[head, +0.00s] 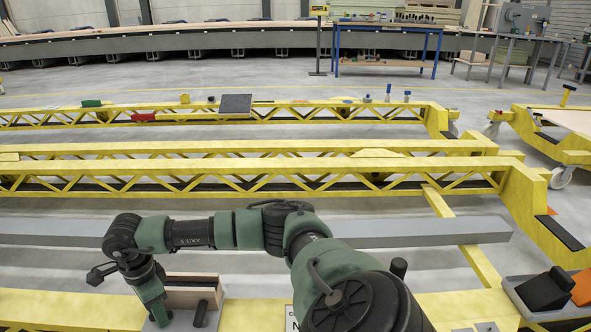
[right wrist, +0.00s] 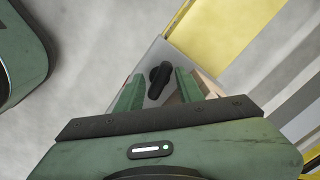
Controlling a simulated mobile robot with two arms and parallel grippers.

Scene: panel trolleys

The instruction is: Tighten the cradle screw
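The cradle screw appears as a black knob (head: 199,313) on a grey plate (head: 181,322) beside a wood-faced block (head: 193,280), at the lower left of the head view. My right gripper (head: 158,315) points down just left of the knob there. In the right wrist view, the black knob (right wrist: 159,80) lies in the gap between the two green fingers of my right gripper (right wrist: 159,74). The fingers are apart, with clear space on both sides of the knob, so it is open and empty. I cannot tell how far above the plate the fingertips are. My left gripper is not in view.
A second cradle with a dark block (head: 545,290) and an orange piece (head: 581,288) is at the lower right. Yellow truss beams (head: 250,167) and a long grey bar (head: 430,230) run across behind my arm. A blue-framed table (head: 388,64) stands far back.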

